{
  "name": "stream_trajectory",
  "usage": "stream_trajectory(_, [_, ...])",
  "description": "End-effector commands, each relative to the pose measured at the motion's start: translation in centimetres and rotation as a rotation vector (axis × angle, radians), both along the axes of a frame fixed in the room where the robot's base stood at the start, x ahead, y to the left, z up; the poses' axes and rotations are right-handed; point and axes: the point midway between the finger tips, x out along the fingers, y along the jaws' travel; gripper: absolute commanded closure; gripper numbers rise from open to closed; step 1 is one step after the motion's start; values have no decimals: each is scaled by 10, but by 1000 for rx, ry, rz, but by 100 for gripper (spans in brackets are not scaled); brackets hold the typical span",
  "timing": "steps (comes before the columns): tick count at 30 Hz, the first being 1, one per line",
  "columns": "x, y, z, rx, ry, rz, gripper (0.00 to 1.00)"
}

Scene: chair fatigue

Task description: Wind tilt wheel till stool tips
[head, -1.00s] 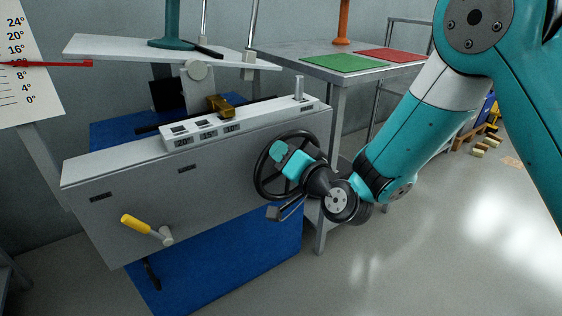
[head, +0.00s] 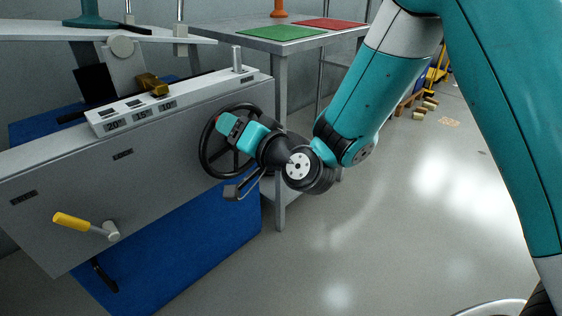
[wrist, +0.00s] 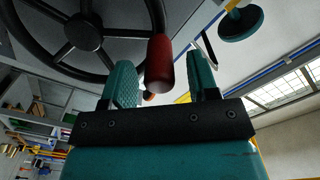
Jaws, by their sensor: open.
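The black spoked tilt wheel (head: 204,152) is on the right end of the grey cabinet's front; its hub and spokes also show in the wrist view (wrist: 82,32). Its red handle (wrist: 160,64) reaches down between my two teal fingers in the wrist view, with visible space on both sides. My gripper (head: 238,129) is open at the wheel and covers part of it in the head view. The teal stool (head: 92,16), cut off by the top edge, stands on the pale tilt platform (head: 40,33) above the cabinet.
The grey cabinet (head: 165,135) carries a yellow-handled crank (head: 72,221) at lower left and a brass block (head: 152,85) on top. A metal table (head: 235,38) with green (head: 281,33) and red (head: 328,24) mats stands behind.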

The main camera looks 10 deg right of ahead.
Motion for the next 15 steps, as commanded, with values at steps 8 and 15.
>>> stream_trajectory(8, [-46, -33, -9, 2, -5, -4, 46])
stream_trajectory(15, [-70, -43, -5, -3, -12, 13, 46])
